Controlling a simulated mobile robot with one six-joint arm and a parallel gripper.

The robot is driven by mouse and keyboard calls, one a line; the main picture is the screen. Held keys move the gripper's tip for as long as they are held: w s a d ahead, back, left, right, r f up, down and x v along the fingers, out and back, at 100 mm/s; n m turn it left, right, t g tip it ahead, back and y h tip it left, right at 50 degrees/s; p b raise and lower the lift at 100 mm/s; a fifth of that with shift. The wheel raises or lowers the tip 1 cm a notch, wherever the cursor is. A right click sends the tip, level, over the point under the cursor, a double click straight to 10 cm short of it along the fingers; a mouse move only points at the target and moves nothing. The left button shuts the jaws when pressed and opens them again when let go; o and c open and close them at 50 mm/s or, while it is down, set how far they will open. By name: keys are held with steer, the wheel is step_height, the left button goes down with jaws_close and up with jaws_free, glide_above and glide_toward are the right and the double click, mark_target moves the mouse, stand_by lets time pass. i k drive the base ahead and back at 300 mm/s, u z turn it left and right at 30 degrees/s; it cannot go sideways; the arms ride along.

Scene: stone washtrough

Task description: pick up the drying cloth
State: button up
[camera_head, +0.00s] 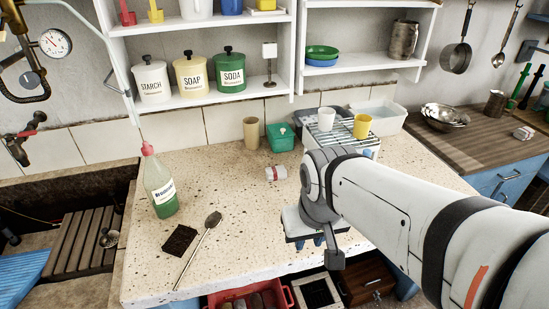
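I cannot make out the drying cloth for certain. A small white and red bundle (276,173) lies on the speckled counter, left of my arm; it may be folded cloth, but it is too small to tell. A similar small white and red item (523,133) lies on the wooden worktop at the right. A dark, flat square (180,241) lies at the front left of the counter. My gripper (316,243) points down over the counter's front edge, with blue fingertips partly showing below its body. My arm hides part of the counter, and I see nothing held.
A rack (340,135) with cups, a green box (280,137) and a beige cup (251,133) stand at the back. The counter's middle is mostly clear.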

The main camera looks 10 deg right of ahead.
mark_target(276, 173)
steer(key=u, duration=5.6)
steer(key=i, duration=0.1)
steer(key=z, duration=3.15)
steer(key=k, duration=1)
steer(key=z, duration=1.8)
steer(key=i, duration=0.95)
steer(key=z, duration=0.05)
